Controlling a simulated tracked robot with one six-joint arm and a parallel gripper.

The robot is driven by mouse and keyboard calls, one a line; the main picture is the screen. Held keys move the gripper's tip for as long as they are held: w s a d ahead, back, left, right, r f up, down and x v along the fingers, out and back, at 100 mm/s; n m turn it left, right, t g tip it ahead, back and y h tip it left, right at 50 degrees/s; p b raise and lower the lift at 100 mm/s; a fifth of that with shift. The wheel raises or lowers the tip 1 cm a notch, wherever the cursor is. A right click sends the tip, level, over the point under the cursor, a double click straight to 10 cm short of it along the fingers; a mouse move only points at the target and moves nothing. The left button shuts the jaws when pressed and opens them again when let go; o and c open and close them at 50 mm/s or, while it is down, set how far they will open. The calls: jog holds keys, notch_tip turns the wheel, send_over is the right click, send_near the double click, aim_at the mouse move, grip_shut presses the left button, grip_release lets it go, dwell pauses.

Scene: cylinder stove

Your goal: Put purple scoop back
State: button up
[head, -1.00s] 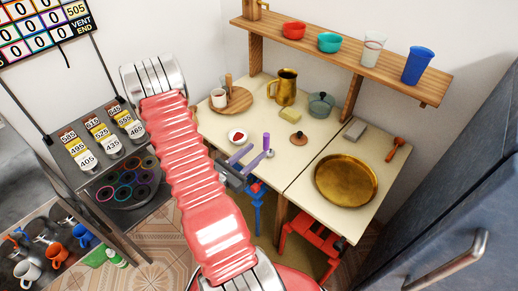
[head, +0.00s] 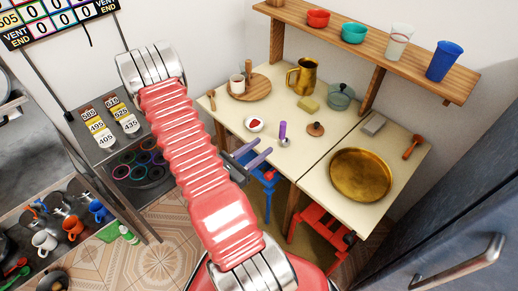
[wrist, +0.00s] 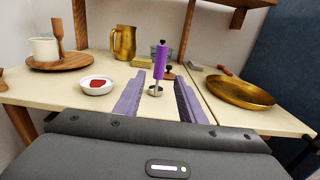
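The purple scoop stands upright on the cream table; its purple handle (head: 283,130) is on top and its small silver bowl (head: 285,142) below. In the wrist view the scoop (wrist: 161,66) shows straight ahead, in line with the space between my two purple fingers. My gripper (head: 263,146) is open and empty at the table's front edge. Its fingertips are a short gap away from the scoop.
A white bowl with red contents (head: 255,124) is left of the scoop, and a brown lid (head: 316,129) right of it. Behind are a yellow block (head: 308,104), brass pitcher (head: 302,77) and lidded pot (head: 341,96). A brass tray (head: 361,174) lies at right.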

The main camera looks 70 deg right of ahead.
dwell(0.4)
jog(key=w+a+r+m+g+y, duration=0.1)
jog(key=a+r+m+g+y, duration=0.1)
jog(key=a+r+m+y, duration=0.6)
jog(key=w+a+r+m+t+y, duration=0.1)
jog(key=w+a+r+t+y, duration=0.2)
jog(key=a, duration=0.8)
jog(key=w+a+r+m+t+y, duration=0.2)
jog(key=w+a+r+t, duration=0.2)
jog(key=a, duration=0.7)
jog(key=w+a+r+m+t+y, duration=0.2)
jog(key=w+a+r+t+y, duration=0.1)
jog(key=a+r+t, duration=0.4)
jog(key=w+a+r, duration=0.1)
jog(key=a+r, duration=0.2)
jog(key=a, duration=0.1)
jog(key=shift+r+t+y, duration=0.3)
